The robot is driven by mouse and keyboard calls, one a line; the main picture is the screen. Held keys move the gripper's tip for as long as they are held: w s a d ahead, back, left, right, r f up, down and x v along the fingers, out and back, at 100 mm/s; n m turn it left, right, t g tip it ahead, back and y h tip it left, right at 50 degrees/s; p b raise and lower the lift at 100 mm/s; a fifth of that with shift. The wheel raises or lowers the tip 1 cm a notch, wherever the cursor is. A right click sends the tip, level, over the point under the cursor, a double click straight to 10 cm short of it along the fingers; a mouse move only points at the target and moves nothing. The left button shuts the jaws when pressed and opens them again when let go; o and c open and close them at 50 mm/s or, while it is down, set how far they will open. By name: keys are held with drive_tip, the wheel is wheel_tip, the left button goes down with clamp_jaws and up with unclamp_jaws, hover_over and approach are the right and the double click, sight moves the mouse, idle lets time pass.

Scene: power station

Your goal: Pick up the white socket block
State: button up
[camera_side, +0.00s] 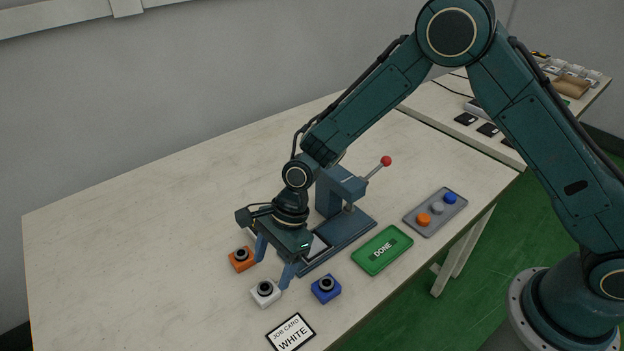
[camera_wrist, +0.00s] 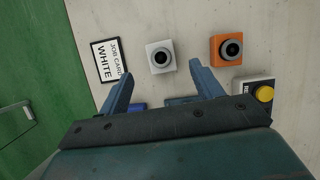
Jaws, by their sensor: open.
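The white socket block (camera_side: 265,293) stands on the table, a white cube with a round dark socket on top. In the wrist view the white socket block (camera_wrist: 160,56) lies beyond the fingertips, roughly centred between them and apart from them. My gripper (camera_side: 274,262) is open and empty, with its blue fingers pointing down. In the side view one fingertip appears close to the white block's upper right; I cannot tell whether they touch. In the wrist view my gripper (camera_wrist: 158,72) has its two fingers wide apart.
An orange block (camera_side: 242,258) and a blue block (camera_side: 326,289) flank the white one. A lever press (camera_side: 343,200) stands behind. A green DONE plate (camera_side: 382,249), a grey tray (camera_side: 435,212) with coloured caps and a WHITE job card (camera_side: 291,333) lie nearby. The table's left is clear.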

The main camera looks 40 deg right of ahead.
sight(265, 287)
drive_tip(key=shift+f, duration=0.1)
drive_tip(key=shift+x, duration=2.45)
drive_tip(key=c, duration=1.1)
wheel_tip(265, 287, up, 20)
